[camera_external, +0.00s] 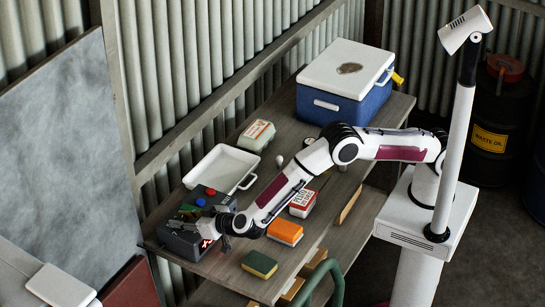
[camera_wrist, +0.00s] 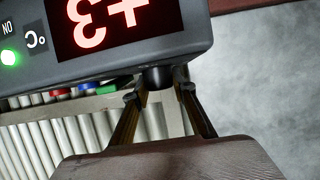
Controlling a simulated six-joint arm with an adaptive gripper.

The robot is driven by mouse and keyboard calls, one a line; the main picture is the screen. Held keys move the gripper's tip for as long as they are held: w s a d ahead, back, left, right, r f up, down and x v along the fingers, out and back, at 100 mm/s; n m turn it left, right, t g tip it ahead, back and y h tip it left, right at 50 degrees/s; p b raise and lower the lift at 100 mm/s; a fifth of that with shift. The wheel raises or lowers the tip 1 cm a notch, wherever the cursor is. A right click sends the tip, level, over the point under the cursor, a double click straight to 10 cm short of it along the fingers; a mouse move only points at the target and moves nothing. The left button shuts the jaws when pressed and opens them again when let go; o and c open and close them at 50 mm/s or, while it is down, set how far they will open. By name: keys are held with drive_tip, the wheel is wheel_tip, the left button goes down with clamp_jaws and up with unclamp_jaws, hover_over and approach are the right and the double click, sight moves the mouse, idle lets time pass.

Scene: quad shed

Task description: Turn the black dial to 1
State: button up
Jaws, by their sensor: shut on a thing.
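A grey control box (camera_external: 190,232) stands at the left end of the bench, with a red lit display (camera_external: 206,244). In the wrist view the box (camera_wrist: 190,40) appears upside down, and its display (camera_wrist: 115,20) reads +3. A green light (camera_wrist: 9,57) glows beside the ON label, near a °C mark. The black dial (camera_wrist: 157,78) sits at the box's edge, mostly between my fingers. My gripper (camera_wrist: 157,92) is shut on the dial. In the external view my gripper (camera_external: 224,241) is against the front of the box, and the dial is hidden there.
A white tray (camera_external: 247,182), an egg carton (camera_external: 257,134) and a blue cooler (camera_external: 372,105) stand behind along the bench. A red-white box (camera_external: 303,203), an orange sponge (camera_external: 285,233) and a yellow-green sponge (camera_external: 259,264) lie close to my forearm. Corrugated wall runs behind the bench.

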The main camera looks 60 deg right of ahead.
drive_tip(key=shift+m+g+h, duration=0.3)
drive_tip(key=shift+m+h, duration=1.1)
drive_tip(key=shift+h, duration=0.3)
drive_tip(key=o, duration=1.1)
drive_tip(key=shift+v, duration=6)
drive_tip(key=shift+r, duration=0.1)
